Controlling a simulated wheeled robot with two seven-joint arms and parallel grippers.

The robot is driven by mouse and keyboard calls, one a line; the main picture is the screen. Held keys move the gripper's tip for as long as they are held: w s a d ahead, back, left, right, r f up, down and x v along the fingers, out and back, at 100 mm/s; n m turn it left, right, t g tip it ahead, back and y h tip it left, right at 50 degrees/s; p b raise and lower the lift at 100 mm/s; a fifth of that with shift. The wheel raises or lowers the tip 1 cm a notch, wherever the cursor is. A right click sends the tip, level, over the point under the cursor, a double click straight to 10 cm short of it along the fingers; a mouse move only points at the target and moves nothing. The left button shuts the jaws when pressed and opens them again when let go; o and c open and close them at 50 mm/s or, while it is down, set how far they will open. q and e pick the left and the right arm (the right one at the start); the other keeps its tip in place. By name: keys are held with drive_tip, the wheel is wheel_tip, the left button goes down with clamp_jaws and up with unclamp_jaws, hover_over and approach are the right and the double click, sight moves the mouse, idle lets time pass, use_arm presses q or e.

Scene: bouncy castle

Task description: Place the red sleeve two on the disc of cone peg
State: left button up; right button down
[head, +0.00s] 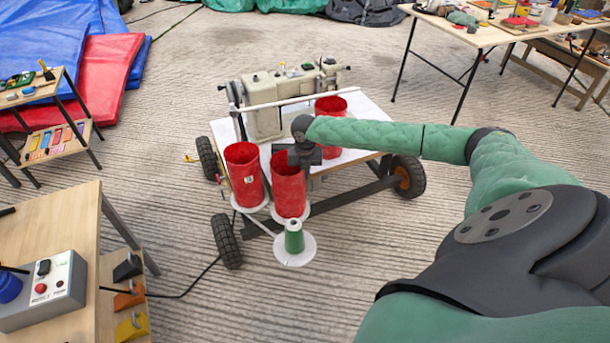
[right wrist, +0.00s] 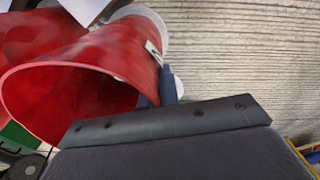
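Three red sleeves stand on a cart: a left one (head: 243,178), a middle one (head: 288,190) and a back one (head: 331,107). The frames do not show which is number two. The green cone peg (head: 294,238) stands on a round white disc (head: 307,256) in front of the middle sleeve, apart from it. My right gripper (head: 303,158) is at the middle sleeve's rim. In the right wrist view its narrow fingers (right wrist: 157,92) straddle the wall of a red sleeve (right wrist: 85,85) and appear closed on it. The sleeve's base is partly hidden. My left gripper is out of view.
The cart's white top (head: 355,125) carries a beige machine (head: 264,105) behind the sleeves. Black wheels (head: 226,240) stick out at its corners. A wooden table with a control box (head: 42,290) is at the lower left. Floor in front of the disc is clear.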

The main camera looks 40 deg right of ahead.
drive_tip(key=shift+f, duration=0.4)
drive_tip(key=c, duration=1.6)
unclamp_jaws()
drive_tip(key=shift+f, duration=0.1)
drive_tip(key=shift+c, duration=0.2)
wheel_tip(320, 180, up, 12)
drive_tip(key=shift+r, duration=0.15)
